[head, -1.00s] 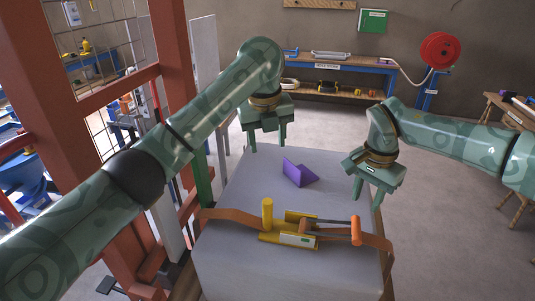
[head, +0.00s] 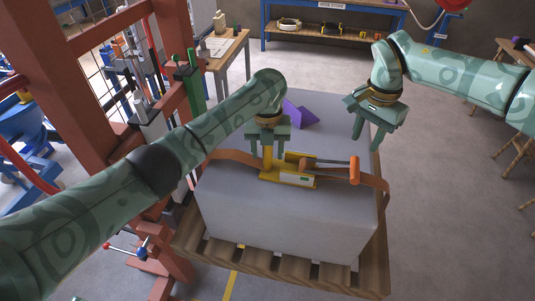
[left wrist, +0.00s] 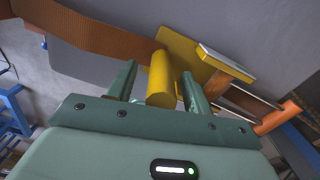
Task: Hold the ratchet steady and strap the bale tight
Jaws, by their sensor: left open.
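The yellow ratchet (head: 288,178) lies on top of the grey bale (head: 285,220), with an upright yellow post (head: 267,158) at its left end and an orange-ended handle (head: 355,170) at its right. An orange strap (head: 228,155) runs from it over the bale's edges. My left gripper (head: 267,152) is open over the post. In the left wrist view the post (left wrist: 161,80) stands between the spread fingers (left wrist: 157,85), with gaps on both sides. My right gripper (head: 367,128) is above the bale's right edge, apart from the ratchet. Its fingers look spread, with nothing between them.
A purple angled piece (head: 299,115) lies on the bale behind the ratchet. The bale rests on a wooden pallet (head: 277,268). A red frame (head: 85,110) stands close on the left. Open floor lies to the right.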

